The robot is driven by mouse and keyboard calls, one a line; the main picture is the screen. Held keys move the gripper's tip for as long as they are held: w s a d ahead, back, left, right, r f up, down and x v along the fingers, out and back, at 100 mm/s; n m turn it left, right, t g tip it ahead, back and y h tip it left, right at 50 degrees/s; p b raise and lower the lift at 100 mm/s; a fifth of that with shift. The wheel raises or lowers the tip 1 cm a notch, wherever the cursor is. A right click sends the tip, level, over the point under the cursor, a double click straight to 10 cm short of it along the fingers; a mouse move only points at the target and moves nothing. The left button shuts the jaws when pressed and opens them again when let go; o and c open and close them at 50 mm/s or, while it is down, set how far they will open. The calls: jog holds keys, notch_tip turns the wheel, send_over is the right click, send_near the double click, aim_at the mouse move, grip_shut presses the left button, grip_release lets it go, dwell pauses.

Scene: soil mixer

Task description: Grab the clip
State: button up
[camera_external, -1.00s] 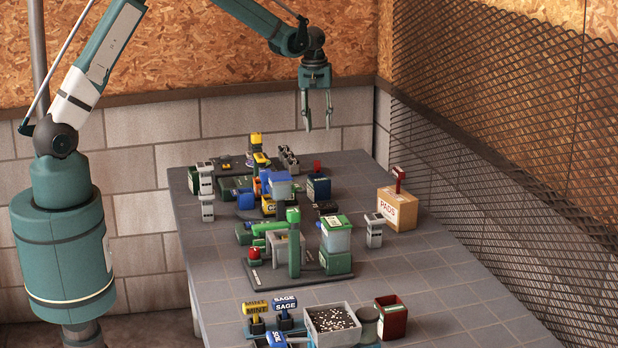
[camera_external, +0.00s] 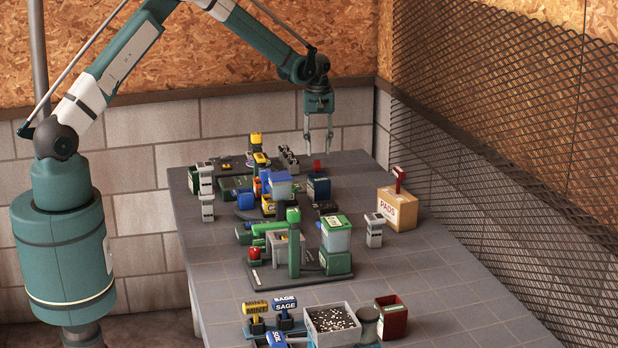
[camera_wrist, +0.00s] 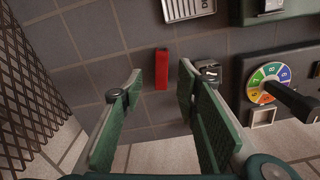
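A small red upright piece, which I take to be the clip, (camera_external: 317,167) stands at the far end of the table. In the wrist view the red clip (camera_wrist: 162,69) appears as a narrow red block on the grey tiled top. My gripper (camera_external: 319,150) hangs pointing down above it. In the wrist view my gripper (camera_wrist: 160,78) is open, with one green finger on each side of the clip's line. The fingers look apart from the clip, with nothing held between them. The exact height gap is hard to tell.
A dark blue box (camera_external: 319,188) stands close in front of the clip. A machine with a coloured number dial (camera_wrist: 268,83) lies to the right in the wrist view. Mesh fencing (camera_wrist: 30,100) is at the left there. The PADS box (camera_external: 397,209) stands at the table's right edge.

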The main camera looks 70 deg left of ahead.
aim_at(317, 164)
jog(key=shift+f, duration=1.3)
jog(key=shift+f, duration=0.1)
jog(key=shift+s+a+f+b, duration=0.1)
jog(key=shift+f+b, duration=0.3)
jog(key=shift+f, duration=2.1)
jog(key=shift+c, duration=0.6)
jog(key=c, duration=0.7)
